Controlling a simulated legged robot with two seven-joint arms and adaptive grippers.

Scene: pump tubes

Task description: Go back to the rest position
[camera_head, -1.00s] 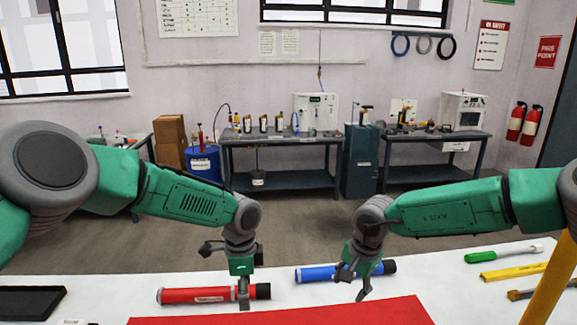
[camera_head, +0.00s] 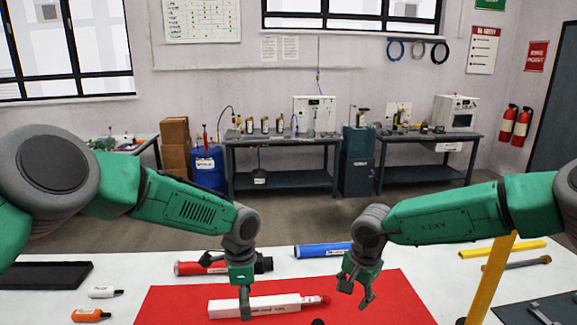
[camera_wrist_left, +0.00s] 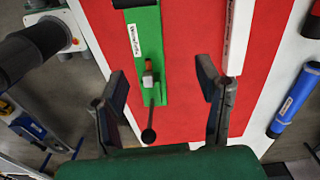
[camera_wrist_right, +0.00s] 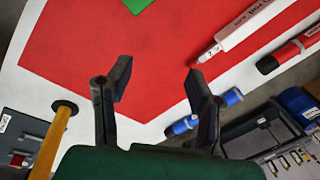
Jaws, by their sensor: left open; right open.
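My left gripper (camera_head: 244,300) is open and empty, in front of a white tube with a red tip (camera_head: 268,305) on the red mat (camera_head: 385,295). In the left wrist view, my left gripper (camera_wrist_left: 162,88) has its fingers spread over the mat, with a green pump body (camera_wrist_left: 147,45) and its black-knobbed rod between them. The white tube (camera_wrist_left: 238,40) lies beyond the right finger. My right gripper (camera_head: 357,288) is open and empty at the mat's right part. In the right wrist view, my right gripper (camera_wrist_right: 158,80) has bare mat between its fingers.
A red tube (camera_head: 205,268) and a blue tube (camera_head: 322,250) lie behind the mat. A black tray (camera_head: 45,275), a white marker (camera_head: 103,291) and an orange one (camera_head: 90,315) are at left. A yellow post (camera_head: 490,280) and tools (camera_head: 503,249) stand or lie at right.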

